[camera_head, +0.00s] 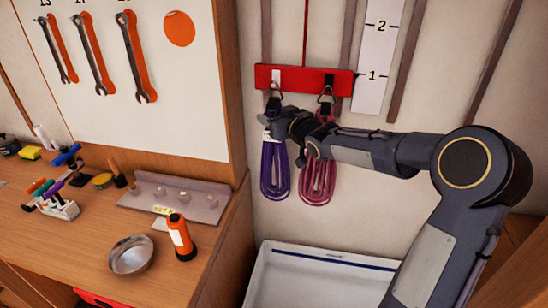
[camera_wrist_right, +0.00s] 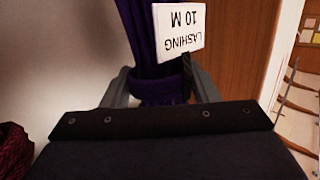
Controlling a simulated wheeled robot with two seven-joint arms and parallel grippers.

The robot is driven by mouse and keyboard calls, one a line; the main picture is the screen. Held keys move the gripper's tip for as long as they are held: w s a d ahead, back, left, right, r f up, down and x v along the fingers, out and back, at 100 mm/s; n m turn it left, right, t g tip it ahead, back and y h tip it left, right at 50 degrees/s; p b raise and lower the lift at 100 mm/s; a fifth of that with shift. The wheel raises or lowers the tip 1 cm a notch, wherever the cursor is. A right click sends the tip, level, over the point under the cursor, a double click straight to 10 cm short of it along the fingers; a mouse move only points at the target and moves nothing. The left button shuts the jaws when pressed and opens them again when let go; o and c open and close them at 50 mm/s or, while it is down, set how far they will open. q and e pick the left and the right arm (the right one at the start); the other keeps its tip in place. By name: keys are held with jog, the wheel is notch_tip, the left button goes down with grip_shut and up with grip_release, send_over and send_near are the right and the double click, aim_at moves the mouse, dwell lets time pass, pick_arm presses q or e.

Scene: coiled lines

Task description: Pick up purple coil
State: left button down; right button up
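The purple coil (camera_head: 275,170) hangs from the left hook of a red rack (camera_head: 300,79) on the wall. My right gripper (camera_head: 274,124) is at its upper part. In the right wrist view, the coil's wrapped neck (camera_wrist_right: 160,88) lies between the two fingers of my right gripper (camera_wrist_right: 160,84) and fills most of the gap. Whether the fingers press on it cannot be told. A white tag (camera_wrist_right: 179,29) reading "LASHING 10 M" hangs at the coil. My left gripper is not in view.
A pink-red coil (camera_head: 318,180) hangs close on the right, partly behind my right arm. A white tray (camera_head: 320,275) is below. A wooden bench (camera_head: 90,235) at left holds an orange flashlight (camera_head: 181,237), a metal bowl (camera_head: 131,256) and several tools.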

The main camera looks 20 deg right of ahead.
grip_shut()
jog(key=shift+r, duration=0.1)
jog(key=shift+r, duration=0.2)
